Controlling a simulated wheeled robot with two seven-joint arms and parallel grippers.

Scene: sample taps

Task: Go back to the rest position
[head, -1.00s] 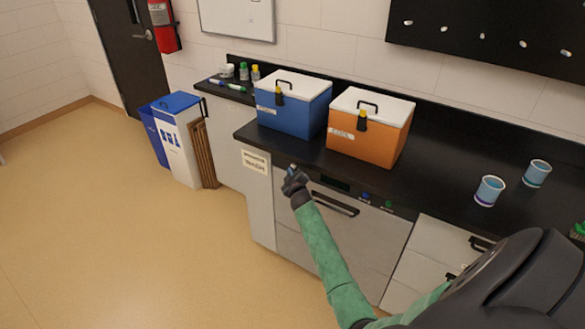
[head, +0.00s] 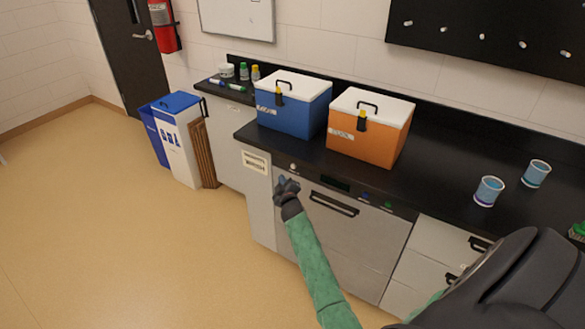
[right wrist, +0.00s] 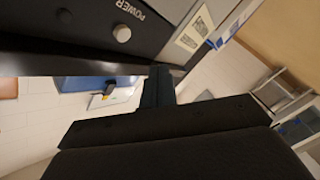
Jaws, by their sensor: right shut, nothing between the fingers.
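My right gripper (head: 287,184) is in the head view, in front of the appliance's front panel and lower than the counter top. Its fingers are shut and hold nothing. In the right wrist view the closed fingers (right wrist: 158,85) point toward the panel's underside edge, and a round knob marked POWER (right wrist: 122,33) shows close by. The same pale knob (head: 293,167) shows just above the gripper in the head view. My left gripper is in neither view.
A black counter (head: 440,190) carries a blue cooler (head: 290,115), an orange cooler (head: 365,140) and two blue cups (head: 489,191) (head: 537,173). The appliance (head: 320,235) has a handle and coloured buttons. Bins (head: 178,140) stand at left. The floor at left is clear.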

